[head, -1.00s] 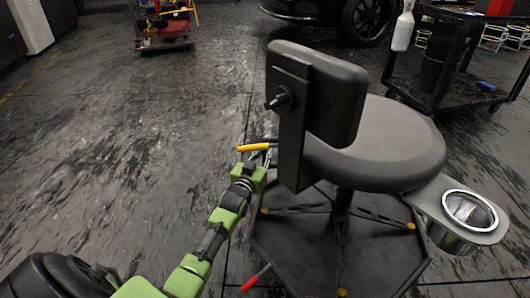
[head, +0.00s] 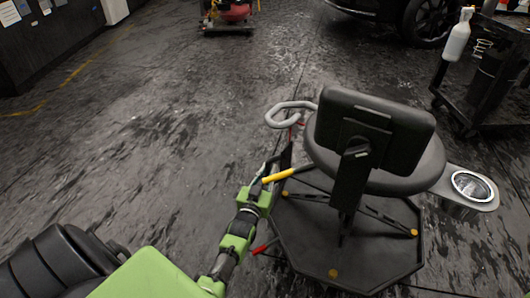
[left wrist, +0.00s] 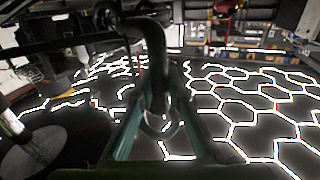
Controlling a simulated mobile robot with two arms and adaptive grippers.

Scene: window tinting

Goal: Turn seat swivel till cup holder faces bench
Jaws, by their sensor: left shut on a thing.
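The dark swivel seat (head: 408,183) stands on a dark octagonal base (head: 385,272), its backrest (head: 395,125) toward me. The cup holder (head: 474,186), a metal cup in a grey bracket, sticks out to the right of the seat. A grey loop handle (head: 290,113) shows at the seat's left. My left gripper (head: 276,172) is left of the seat, beside a yellow-gripped lever (head: 279,175). In the left wrist view its fingers (left wrist: 160,125) are shut on a dark curved bar (left wrist: 150,40); I cannot tell whether this is the loop. My right gripper is out of view.
A black cart (head: 495,85) with a white spray bottle (head: 458,38) stands at the upper right. A car wheel (head: 430,20) is behind the seat. A red-handled lever (head: 265,246) sticks out near the base. No bench is clearly identifiable.

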